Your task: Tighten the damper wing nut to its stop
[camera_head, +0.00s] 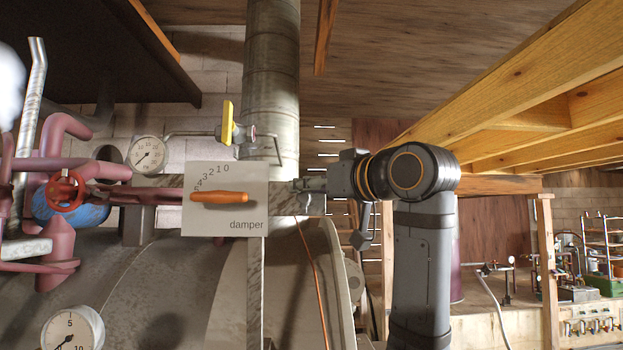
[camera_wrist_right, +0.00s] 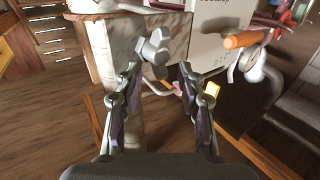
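The grey wing nut (camera_wrist_right: 154,48) sits on the edge of a pale block beside the damper plate in the right wrist view. My right gripper (camera_wrist_right: 160,76) is open, with its two fingers apart. The wing nut shows just beyond the fingertips, nearer the left finger, and nothing is between the pads. In the head view my right gripper (camera_head: 306,185) reaches in from the right, level with the damper plate (camera_head: 240,178). I cannot make out the wing nut clearly there. An orange handle (camera_head: 219,197) lies across the plate, its left end near the 5. My left gripper is not in view.
A yellow lever (camera_head: 228,121) and thin pipe stand above the plate, before a large vertical flue (camera_head: 272,85). A pressure gauge (camera_head: 148,155) and red handwheel (camera_head: 66,191) are to the left. A wooden beam (camera_head: 500,90) runs overhead right. A bench (camera_head: 500,310) stands at far right.

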